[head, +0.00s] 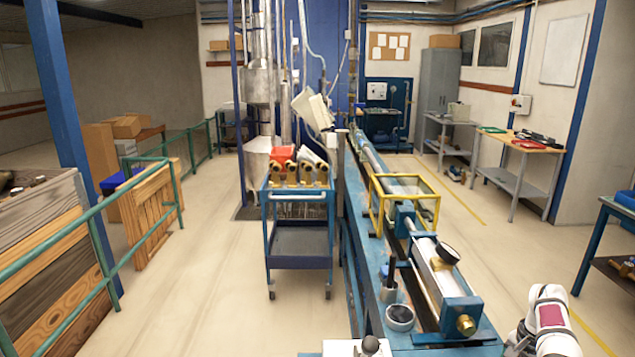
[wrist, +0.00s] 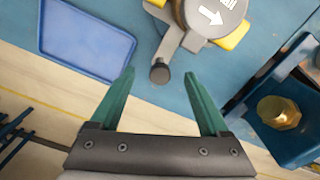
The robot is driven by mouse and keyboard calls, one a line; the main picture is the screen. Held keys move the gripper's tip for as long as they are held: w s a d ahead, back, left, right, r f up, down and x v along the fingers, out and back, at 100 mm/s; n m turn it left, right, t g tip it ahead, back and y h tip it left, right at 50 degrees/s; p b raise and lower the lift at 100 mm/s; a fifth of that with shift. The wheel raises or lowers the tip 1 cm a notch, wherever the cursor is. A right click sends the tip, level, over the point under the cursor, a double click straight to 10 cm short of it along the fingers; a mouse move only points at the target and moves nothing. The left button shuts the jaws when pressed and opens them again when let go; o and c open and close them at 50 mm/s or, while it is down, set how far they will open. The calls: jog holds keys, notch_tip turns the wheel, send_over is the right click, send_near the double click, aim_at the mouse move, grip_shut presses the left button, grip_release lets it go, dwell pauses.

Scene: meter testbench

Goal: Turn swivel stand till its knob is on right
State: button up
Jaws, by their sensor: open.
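In the wrist view the swivel stand is a grey bracket at the top, carrying a meter (wrist: 212,14) with yellow ends and a white arrow on its grey face. Its dark round knob (wrist: 159,74) sticks out at the lower left of the bracket, towards my gripper. My gripper (wrist: 160,77) is open, with two green fingers. The knob shows between the fingertips, with gaps on both sides. I cannot tell whether the fingers are level with it. The stand's top is cut off. My gripper is out of the head view.
A blue tray (wrist: 86,38) lies left of the stand on the blue bench. A blue block with a brass fitting (wrist: 279,112) is at the right; the brass fitting also shows in the head view (head: 466,325). A blue trolley (head: 298,262) stands beside the long bench.

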jog(key=shift+o, duration=1.2)
jog(key=shift+r, duration=2.8)
jog(key=shift+r, duration=1.15)
jog(key=shift+f, duration=2.8)
jog(key=shift+f, duration=0.15)
jog(key=shift+f, duration=1)
